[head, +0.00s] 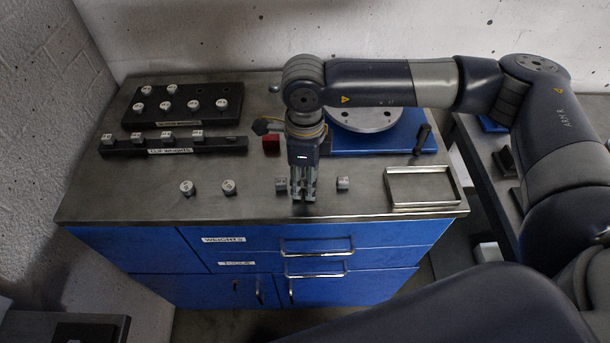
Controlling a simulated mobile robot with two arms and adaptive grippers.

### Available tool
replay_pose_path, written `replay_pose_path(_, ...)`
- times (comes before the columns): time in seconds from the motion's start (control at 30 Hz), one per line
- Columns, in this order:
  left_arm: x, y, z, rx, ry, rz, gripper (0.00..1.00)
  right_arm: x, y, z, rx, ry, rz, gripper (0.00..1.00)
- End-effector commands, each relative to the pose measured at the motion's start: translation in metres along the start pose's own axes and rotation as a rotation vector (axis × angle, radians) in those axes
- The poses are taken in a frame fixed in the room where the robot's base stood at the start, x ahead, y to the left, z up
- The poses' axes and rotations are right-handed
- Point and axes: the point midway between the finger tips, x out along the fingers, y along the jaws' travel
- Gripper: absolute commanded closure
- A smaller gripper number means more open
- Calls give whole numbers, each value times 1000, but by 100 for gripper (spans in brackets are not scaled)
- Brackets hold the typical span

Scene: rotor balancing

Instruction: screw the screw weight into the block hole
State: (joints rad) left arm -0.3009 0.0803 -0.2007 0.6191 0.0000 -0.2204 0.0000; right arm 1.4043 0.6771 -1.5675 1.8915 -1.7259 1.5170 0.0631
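The dark block (207,118) at the back left holds several round pale-topped screw weights. An empty hole (200,90) shows in its back row. Two round weights stand loose on the bench, one on the left (187,187) and one right of it (229,187). My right gripper (304,196) points down over the front middle of the bench, between two small square-faced weights, one on its left (281,185) and one on its right (343,184). Its fingers are close together; whether they hold anything is too small to tell. My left gripper is out of view.
A dark rail (225,145) with several clip weights lies before the block. A rotor disc (365,118) on a blue base (400,138) stands behind my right arm. A red piece (271,146) lies mid-bench. A metal tray (422,204) sits at the front right. The front left bench is clear.

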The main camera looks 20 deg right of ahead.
Motion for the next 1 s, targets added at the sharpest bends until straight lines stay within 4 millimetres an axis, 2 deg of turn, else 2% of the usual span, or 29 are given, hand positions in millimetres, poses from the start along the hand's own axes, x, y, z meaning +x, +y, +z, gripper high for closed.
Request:
replay_pose_path(0.23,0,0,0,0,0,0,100,0,0,0,0,-1,0,64)
replay_pose_path(0.4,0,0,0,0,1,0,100,0,0,0,0,-1,0,100)
replay_pose_path(0.67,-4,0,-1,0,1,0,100,-7,0,0,0,-2,0,100)
replay_pose_path(1.0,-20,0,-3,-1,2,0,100,-46,0,0,0,-3,-1,100)
